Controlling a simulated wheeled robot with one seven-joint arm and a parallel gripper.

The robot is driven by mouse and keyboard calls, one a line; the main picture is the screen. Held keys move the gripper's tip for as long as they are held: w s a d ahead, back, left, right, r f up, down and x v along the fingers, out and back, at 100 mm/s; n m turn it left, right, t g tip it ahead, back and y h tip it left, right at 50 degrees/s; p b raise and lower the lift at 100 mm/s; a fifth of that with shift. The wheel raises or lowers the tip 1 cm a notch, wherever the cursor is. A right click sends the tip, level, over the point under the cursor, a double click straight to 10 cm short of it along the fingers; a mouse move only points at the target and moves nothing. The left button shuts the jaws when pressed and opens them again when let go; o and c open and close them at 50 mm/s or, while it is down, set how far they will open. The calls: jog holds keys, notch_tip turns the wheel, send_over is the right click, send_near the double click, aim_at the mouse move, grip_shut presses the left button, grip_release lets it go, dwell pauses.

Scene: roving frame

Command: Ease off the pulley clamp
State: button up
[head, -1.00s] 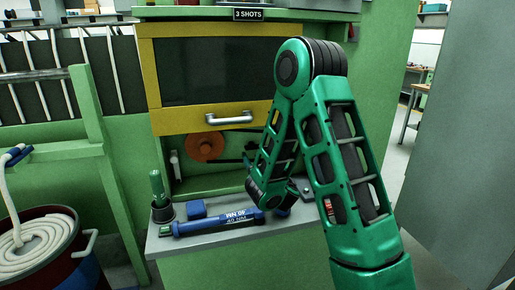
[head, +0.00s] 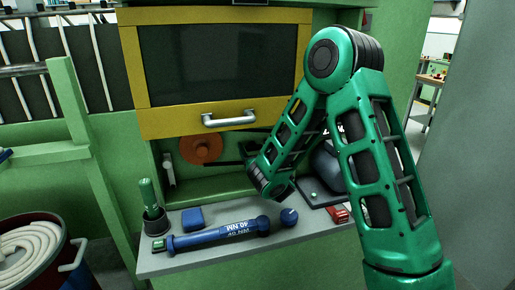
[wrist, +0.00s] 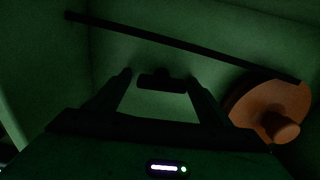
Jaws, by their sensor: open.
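The orange pulley (head: 201,148) sits in the open bay below the yellow-framed window. It also shows at the right in the wrist view (wrist: 270,108). A dark, thin belt or bar (wrist: 185,47) runs to it across the bay. My gripper (wrist: 158,77) is open inside the dim bay, left of the pulley in the wrist view. A small dark block (wrist: 162,80) shows between the fingertips; I cannot tell whether it is the clamp or whether they touch it. A pale upright lever (head: 168,170) stands at the bay's left side.
The grey shelf (head: 160,262) below the bay holds a blue torque wrench (head: 215,235), a blue block (head: 193,218), a green-handled tool in a cup (head: 148,195) and a red item (head: 338,213). The yellow-framed window (head: 160,124) hangs above. A hose bucket (head: 60,262) stands at left.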

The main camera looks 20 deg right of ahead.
jog(key=shift+a, duration=0.15)
jog(key=c, duration=1)
jog(key=shift+n, duration=0.3)
jog(key=shift+c, duration=0.2)
jog(key=n, duration=0.3)
jog(key=shift+n, duration=0.3)
jog(key=n, duration=0.4)
jog(key=shift+f+n, duration=0.15)
jog(key=shift+n, duration=0.15)
jog(key=n, duration=0.4)
jog(key=shift+f+n, duration=0.1)
jog(key=shift+n, duration=0.2)
jog(key=shift+f+n, duration=0.1)
jog(key=shift+n, duration=2.1)
